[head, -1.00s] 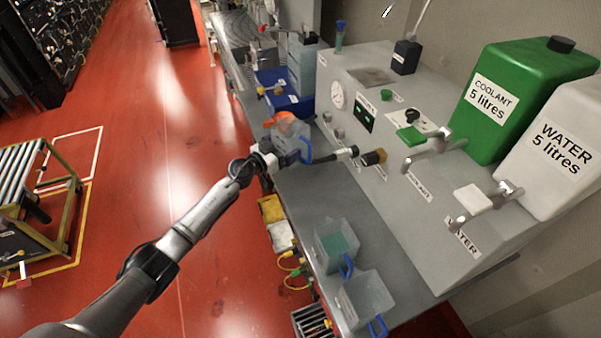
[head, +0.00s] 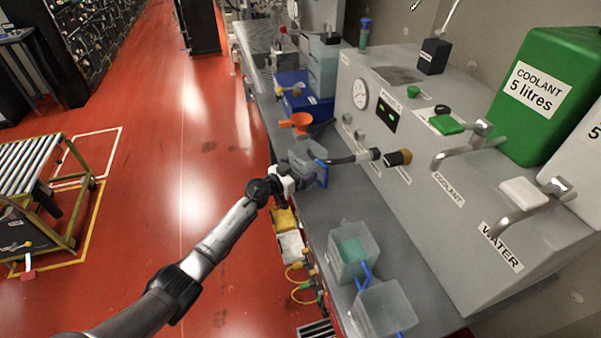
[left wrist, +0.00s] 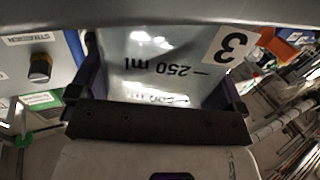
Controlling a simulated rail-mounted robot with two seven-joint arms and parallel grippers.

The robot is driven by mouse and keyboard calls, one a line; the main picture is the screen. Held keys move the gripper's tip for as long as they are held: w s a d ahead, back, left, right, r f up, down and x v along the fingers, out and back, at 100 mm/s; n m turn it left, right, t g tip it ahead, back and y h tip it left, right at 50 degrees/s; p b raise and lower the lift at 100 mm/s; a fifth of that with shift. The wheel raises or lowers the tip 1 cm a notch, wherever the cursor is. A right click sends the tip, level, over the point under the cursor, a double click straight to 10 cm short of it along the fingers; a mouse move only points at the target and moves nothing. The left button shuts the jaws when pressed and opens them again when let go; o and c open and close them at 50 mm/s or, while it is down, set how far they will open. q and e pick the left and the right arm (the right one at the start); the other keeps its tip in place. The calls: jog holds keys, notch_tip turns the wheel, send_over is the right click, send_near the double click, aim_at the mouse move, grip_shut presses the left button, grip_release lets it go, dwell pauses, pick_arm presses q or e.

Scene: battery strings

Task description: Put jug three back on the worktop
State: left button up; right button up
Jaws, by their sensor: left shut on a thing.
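Jug three (head: 307,157) is a clear, pale jug with a blue handle at the left edge of the worktop (head: 330,205). My left gripper (head: 291,174) is shut on it from the left side. In the left wrist view the jug (left wrist: 165,62) fills the space between the two fingers, with its "3" label and "250 ml" mark showing upside down. The jug looks about upright in the head view. I cannot tell whether its base touches the worktop. My right gripper is not in view.
Two other jugs with blue handles, one (head: 352,252) holding green liquid and one (head: 386,310), stand nearer on the worktop. An orange funnel (head: 300,121) and a blue bin (head: 303,97) are beyond jug three.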

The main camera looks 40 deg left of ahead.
pick_arm(q)
jog(key=shift+r, duration=0.15)
jog(key=o, duration=0.8)
jog(key=shift+f, duration=0.2)
